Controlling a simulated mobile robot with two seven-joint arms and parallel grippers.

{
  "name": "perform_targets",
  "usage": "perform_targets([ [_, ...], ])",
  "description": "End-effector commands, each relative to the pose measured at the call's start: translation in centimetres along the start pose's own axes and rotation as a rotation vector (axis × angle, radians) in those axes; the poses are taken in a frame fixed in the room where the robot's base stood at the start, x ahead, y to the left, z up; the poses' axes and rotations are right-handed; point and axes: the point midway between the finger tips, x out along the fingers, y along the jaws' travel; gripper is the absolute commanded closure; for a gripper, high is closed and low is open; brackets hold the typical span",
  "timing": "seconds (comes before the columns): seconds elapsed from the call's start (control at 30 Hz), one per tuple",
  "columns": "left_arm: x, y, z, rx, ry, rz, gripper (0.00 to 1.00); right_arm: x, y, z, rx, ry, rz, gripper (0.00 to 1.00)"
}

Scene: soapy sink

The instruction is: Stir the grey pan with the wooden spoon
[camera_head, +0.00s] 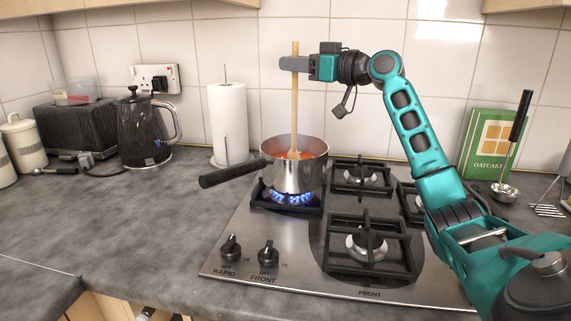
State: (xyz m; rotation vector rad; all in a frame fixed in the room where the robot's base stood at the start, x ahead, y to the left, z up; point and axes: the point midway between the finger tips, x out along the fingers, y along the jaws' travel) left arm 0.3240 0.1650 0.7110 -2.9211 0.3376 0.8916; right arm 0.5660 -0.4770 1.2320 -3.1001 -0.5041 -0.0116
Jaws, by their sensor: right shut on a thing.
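The grey pan (293,178) stands on the lit back left burner of the hob, its black handle (229,173) pointing left. It holds an orange-red food (280,154). The wooden spoon (295,105) stands upright with its lower end in the food, which hides its tip. My right gripper (294,64) is shut on the upper part of the spoon's handle, well above the pan. My left gripper is not in view.
A paper towel roll (228,122) and a black kettle (143,130) stand behind and left of the pan. A green oatcake box (490,143) and a ladle (512,150) are at the right. Knobs (231,248) line the hob's front left. The left worktop (110,220) is clear.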

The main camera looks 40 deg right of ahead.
Motion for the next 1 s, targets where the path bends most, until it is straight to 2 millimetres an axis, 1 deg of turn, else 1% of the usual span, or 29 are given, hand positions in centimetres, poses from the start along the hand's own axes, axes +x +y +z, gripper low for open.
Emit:
perform_targets([
  [0.03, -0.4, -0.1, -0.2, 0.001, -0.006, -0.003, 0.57, 0.0, 0.0, -0.9, -0.001, 0.001, 0.001, 1.0],
  [0.33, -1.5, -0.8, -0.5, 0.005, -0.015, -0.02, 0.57, 0.0, 0.0, -3.3, -0.001, 0.0, 0.0, 1.0],
  [0.53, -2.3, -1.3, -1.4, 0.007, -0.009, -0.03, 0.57, 0.0, 0.0, -4.9, -0.001, 0.0, 0.0, 1.0],
  [1.0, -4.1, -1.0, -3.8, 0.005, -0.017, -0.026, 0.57, 0.1, 0.0, -8.6, 0.0, 0.0, 0.001, 1.0],
])
